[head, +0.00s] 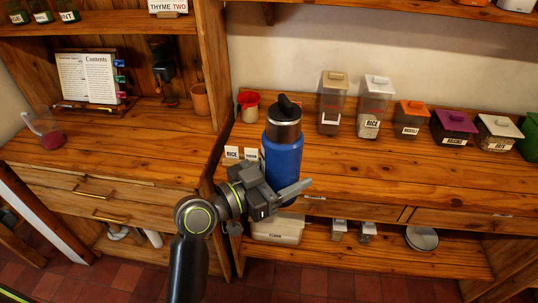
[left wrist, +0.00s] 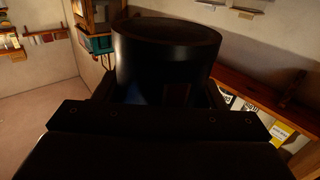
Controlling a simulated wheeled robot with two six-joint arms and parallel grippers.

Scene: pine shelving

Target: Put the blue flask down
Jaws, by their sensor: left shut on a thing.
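The blue flask (head: 282,158) is upright, with a steel collar and a black lid with a loop. My left gripper (head: 284,190) is shut on its lower body, in front of the right-hand pine counter (head: 350,172). The flask's base is partly hidden by the gripper, and I cannot tell whether it touches the counter's edge. In the left wrist view a dark, round-ended cylinder, likely the flask (left wrist: 165,65), fills the middle above the gripper (left wrist: 160,115). My right gripper is not in view.
A red-and-cream pot (head: 249,106) and small label cards (head: 240,153) stand left of the flask. Several lidded containers, including an orange-lidded one (head: 409,118), line the counter's back. The counter's front right is clear. A shelf below holds a white tub (head: 277,230).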

